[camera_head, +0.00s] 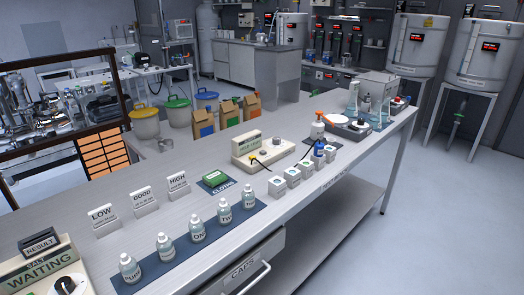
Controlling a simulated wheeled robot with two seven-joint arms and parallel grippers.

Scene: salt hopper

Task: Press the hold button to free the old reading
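A cream bench meter (279,153) with a pale greenish display panel (247,143) stands mid-table. Small knobs or buttons show on its top, and a yellow plug with a black cable sits at its front. The reading and any hold label are too small to make out. Neither of my grippers is in view.
Several capped bottles (197,231) stand on a dark blue mat (153,268). LOW (103,217), GOOD (142,199) and HIGH (178,183) signs stand behind. A green CLOTHS box (215,180), small white-topped boxes (292,176) and glassware (352,100) are further along. A CAPS drawer (247,272) is below.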

